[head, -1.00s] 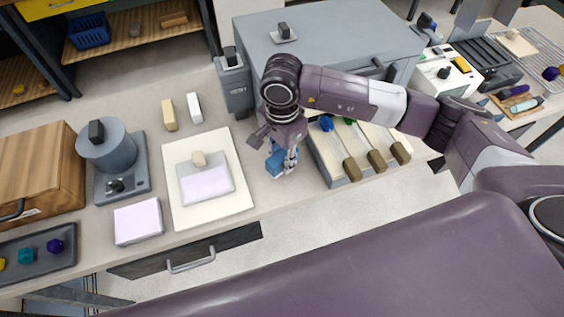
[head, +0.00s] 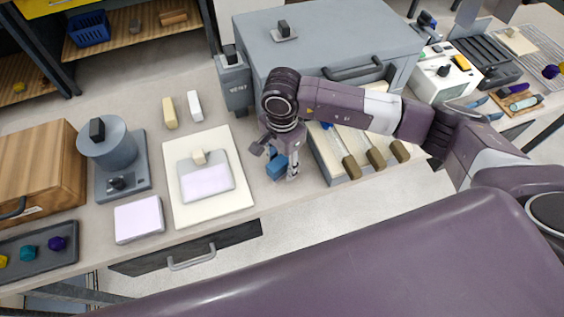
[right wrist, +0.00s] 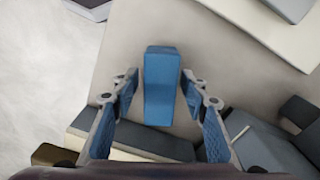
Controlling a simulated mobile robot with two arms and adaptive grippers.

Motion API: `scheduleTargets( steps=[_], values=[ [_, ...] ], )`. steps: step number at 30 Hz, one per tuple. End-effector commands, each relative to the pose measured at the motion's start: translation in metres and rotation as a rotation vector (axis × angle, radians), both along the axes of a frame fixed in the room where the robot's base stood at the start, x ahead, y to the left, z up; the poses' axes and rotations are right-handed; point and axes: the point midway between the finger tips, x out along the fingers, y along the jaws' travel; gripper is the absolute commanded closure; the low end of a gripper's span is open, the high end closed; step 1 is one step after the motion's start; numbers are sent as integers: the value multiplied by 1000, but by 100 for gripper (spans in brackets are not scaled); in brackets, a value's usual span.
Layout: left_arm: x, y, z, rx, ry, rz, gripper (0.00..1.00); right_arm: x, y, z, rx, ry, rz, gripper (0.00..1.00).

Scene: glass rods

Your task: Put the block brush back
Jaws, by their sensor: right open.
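A small blue block (head: 277,167), which I take to be the block brush, is on the pale worktop in the head view. It lies left of the tray of brown-handled tools. In the right wrist view the blue block (right wrist: 161,85) is between the two open fingers, with a gap on each side. My right gripper (head: 284,166) points down at the block, its fingers partly hiding it in the head view. The fingers (right wrist: 158,92) have blue pads. My left gripper is not in view.
A tray with brown-handled tools (head: 376,159) is close on the right. A cream board (head: 240,195) lies to the left, with a grey bin (head: 234,86) behind. A large grey box (head: 340,30) stands at the back. Bare worktop lies between board and block.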

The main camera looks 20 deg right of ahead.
Motion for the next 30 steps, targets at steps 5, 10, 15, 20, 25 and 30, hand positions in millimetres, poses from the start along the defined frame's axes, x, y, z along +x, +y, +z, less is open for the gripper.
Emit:
scheduleTargets(
  steps=[5, 10, 15, 20, 25, 30],
  values=[
    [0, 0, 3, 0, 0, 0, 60, 1, 0, 6, 1, -2, 0, 59],
    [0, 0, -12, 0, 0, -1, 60, 2, 0, 36, 1, -7, 1, 59],
    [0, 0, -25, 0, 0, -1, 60, 2, 0, 74, 1, -7, 1, 59],
    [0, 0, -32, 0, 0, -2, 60, 1, 0, 103, 0, -5, 1, 59],
    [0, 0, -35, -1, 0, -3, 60, 1, 0, 120, 0, -1, 0, 59],
    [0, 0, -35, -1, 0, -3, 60, 0, 0, 124, 0, 0, 0, 59]
  ],
)
